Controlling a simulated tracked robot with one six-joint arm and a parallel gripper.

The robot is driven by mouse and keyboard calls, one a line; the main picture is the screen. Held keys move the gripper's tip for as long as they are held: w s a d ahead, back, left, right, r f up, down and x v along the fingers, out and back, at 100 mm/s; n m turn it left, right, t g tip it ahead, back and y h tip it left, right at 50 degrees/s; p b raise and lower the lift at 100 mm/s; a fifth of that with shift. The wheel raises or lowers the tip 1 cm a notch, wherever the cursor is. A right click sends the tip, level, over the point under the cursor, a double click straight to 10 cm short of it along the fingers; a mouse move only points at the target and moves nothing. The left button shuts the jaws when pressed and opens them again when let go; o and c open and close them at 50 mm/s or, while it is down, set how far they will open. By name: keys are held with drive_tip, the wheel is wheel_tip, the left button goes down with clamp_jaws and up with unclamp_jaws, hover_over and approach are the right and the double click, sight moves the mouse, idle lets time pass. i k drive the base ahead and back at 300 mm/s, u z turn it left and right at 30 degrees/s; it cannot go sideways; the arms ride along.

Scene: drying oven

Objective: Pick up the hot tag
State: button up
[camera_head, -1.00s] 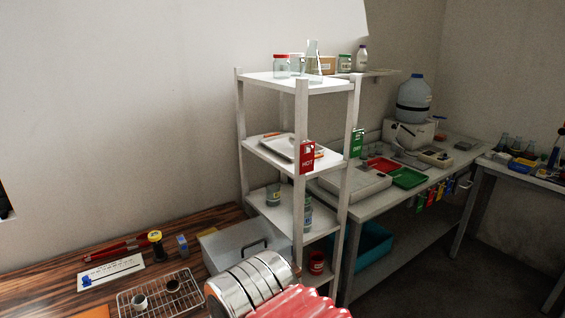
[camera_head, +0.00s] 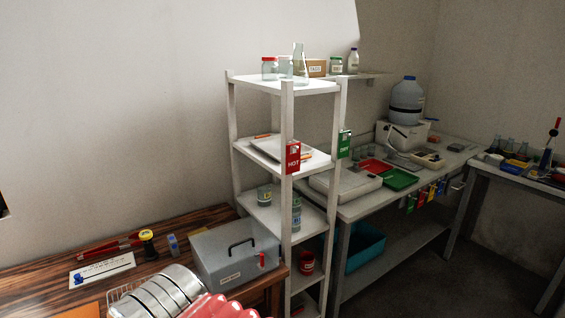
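The red hot tag (camera_head: 293,157) with white lettering hangs on the front post of the white shelf rack, at the height of the second shelf. A green tag (camera_head: 344,144) marked DRY hangs on the post to its right. Part of my arm, silver bands with a red ribbed section, shows at the bottom edge left of the rack. My gripper's fingers cannot be made out. Nothing covers the hot tag.
The white rack (camera_head: 287,228) holds jars and trays. A grey metal box (camera_head: 232,262) stands on the wooden table left of it. Behind right, a bench carries a red tray (camera_head: 374,166), a green tray (camera_head: 399,180) and instruments. Several coloured tags hang at its front edge.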

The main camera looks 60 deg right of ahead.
sight(292, 161)
drive_tip(key=z, duration=0.05)
drive_tip(key=i, duration=1)
drive_tip(key=u, duration=0.05)
